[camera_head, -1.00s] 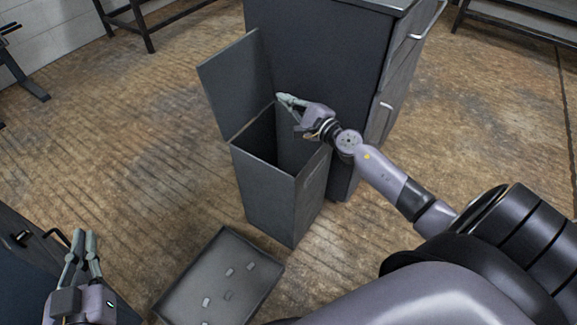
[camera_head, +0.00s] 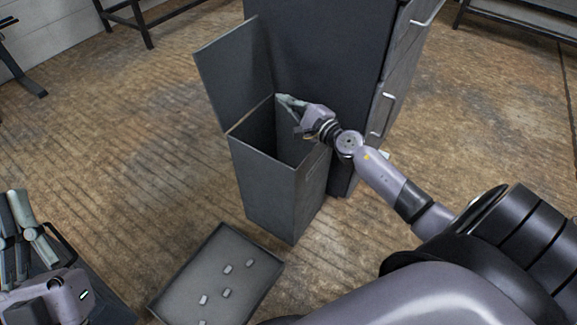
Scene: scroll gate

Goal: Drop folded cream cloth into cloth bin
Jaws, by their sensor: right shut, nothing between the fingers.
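The cloth bin, a tall dark grey box (camera_head: 272,190), stands open in the middle, its lid (camera_head: 235,80) raised at the left. My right gripper (camera_head: 285,99) is above the bin's back rim by the lid's edge, shut with nothing between its fingers. I see no cream cloth; the part of the bin's inside that shows looks dark and empty, and its bottom is hidden. My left gripper (camera_head: 18,210) is at the lower left edge, far from the bin, fingers pointing up; whether it is open is unclear.
A tall dark cabinet (camera_head: 330,60) with handles stands right behind the bin. A shallow grey tray (camera_head: 190,285) with several small pale pieces lies on the floor in front. A dark piece of furniture is at the lower left. The wooden floor (camera_head: 120,130) left of the bin is clear.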

